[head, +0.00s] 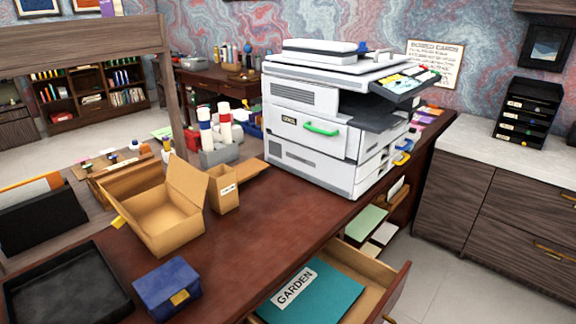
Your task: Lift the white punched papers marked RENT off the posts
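I cannot make out any white punched papers marked RENT, nor any posts, in the head view. The only paper item with a large readable label is a teal folder or sheet (325,299) marked GARDEN, lying in an open drawer (373,268) at the bottom centre. Neither of my grippers is in view.
A white copier (310,135) with a green handle stands on the brown desk (262,219). An open cardboard box (160,218), a small carton (224,192), a blue box (167,288) and a black tray (62,292) occupy its left. The desk's middle front is clear.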

